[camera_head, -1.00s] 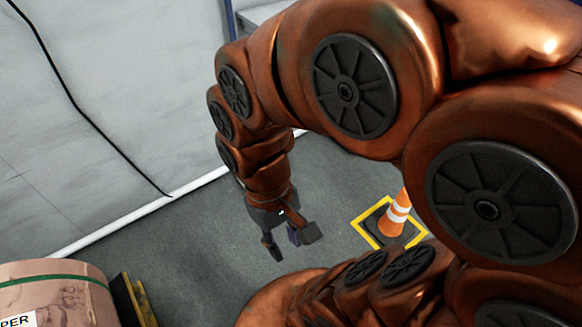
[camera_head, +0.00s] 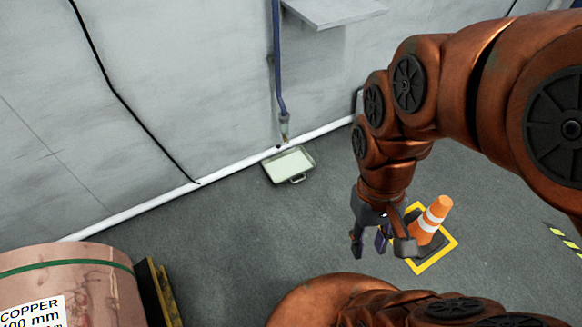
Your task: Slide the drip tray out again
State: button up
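The drip tray (camera_head: 289,165) is a shallow pale tray on the grey floor against the wall, below the end of a blue pipe. Its handle (camera_head: 297,179) sticks out on the near side, toward the open floor. My gripper (camera_head: 379,247) hangs in the air to the right of the tray and nearer to me, with its fingers pointing down and spread apart. It holds nothing that I can see. In the picture it is just left of an orange cone.
The orange and white cone (camera_head: 432,219) stands on a dark base inside a yellow floor square (camera_head: 450,240). A copper roll (camera_head: 85,280) rests at the lower left by a yellow and black block (camera_head: 160,290). A blue pipe (camera_head: 277,70) runs down the wall. Floor in front of the tray is clear.

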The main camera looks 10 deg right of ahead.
aim_at(285, 166)
jog(key=z, duration=0.2)
jog(key=i, duration=1.25)
jog(key=u, duration=1.5)
